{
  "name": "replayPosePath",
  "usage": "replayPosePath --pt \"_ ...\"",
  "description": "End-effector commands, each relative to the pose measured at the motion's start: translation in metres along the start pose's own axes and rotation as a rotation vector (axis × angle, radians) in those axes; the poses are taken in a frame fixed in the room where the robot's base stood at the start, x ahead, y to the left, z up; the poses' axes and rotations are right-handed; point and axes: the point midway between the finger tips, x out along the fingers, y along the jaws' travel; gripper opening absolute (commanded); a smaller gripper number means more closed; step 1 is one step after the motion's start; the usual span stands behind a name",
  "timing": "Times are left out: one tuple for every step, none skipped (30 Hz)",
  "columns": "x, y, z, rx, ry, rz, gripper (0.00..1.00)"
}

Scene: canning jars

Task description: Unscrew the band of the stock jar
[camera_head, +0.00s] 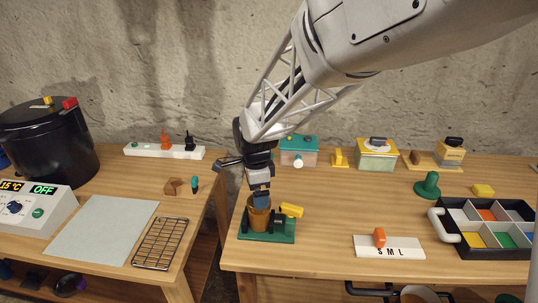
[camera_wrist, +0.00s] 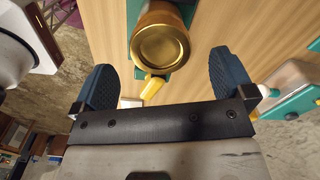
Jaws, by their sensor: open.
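The stock jar (camera_head: 258,221), amber-brown, stands in a green holder (camera_head: 284,236) near the left front of the right-hand table. In the wrist view its round gold band and lid (camera_wrist: 160,47) face the camera. My gripper (camera_head: 262,200) is over the jar, pointing down, and covers part of its top in the head view. In the wrist view my gripper (camera_wrist: 163,72) is open, with one blue finger on each side of the lid and visible gaps between. A yellow handle-like piece (camera_head: 292,210) sticks out beside the jar; I cannot tell how it joins the holder.
A white S-M-L strip with an orange slider (camera_head: 379,238) lies to the right. A black tray (camera_head: 485,230) with coloured compartments stands farther right. A black pot (camera_head: 48,145), control box (camera_head: 30,208) and wire rack (camera_head: 160,243) are on the left table. Bare wood lies right of the holder.

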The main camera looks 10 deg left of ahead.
Motion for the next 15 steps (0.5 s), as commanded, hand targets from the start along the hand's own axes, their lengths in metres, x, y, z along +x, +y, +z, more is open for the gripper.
replayPosePath --pt "0.007 0.000 0.000 0.000 0.000 0.001 1.00" --pt "0.010 0.000 0.000 0.000 0.000 0.002 1.00" --pt "0.014 0.000 0.000 0.000 0.000 0.003 1.00" --pt "0.018 0.000 0.000 0.000 0.000 0.003 1.00" --pt "0.021 0.000 0.000 0.000 0.000 0.002 1.00" --pt "0.024 0.000 0.000 0.000 0.000 0.002 1.00" --pt "0.026 0.000 0.000 0.000 0.000 0.002 1.00" --pt "0.028 0.000 0.000 0.000 0.000 0.002 1.00" --pt "0.030 0.001 0.000 0.000 0.000 0.002 1.00" --pt "0.032 0.001 0.000 0.000 0.000 0.002 1.00" --pt "0.033 0.001 0.000 0.000 0.000 0.002 1.00" --pt "0.034 0.001 0.000 0.000 0.000 0.001 1.00" --pt "0.034 0.001 0.000 0.000 0.000 0.001 1.00" --pt "0.035 0.000 0.000 0.000 0.000 0.001 1.00" --pt "0.035 0.000 0.000 0.000 0.000 0.001 1.00"
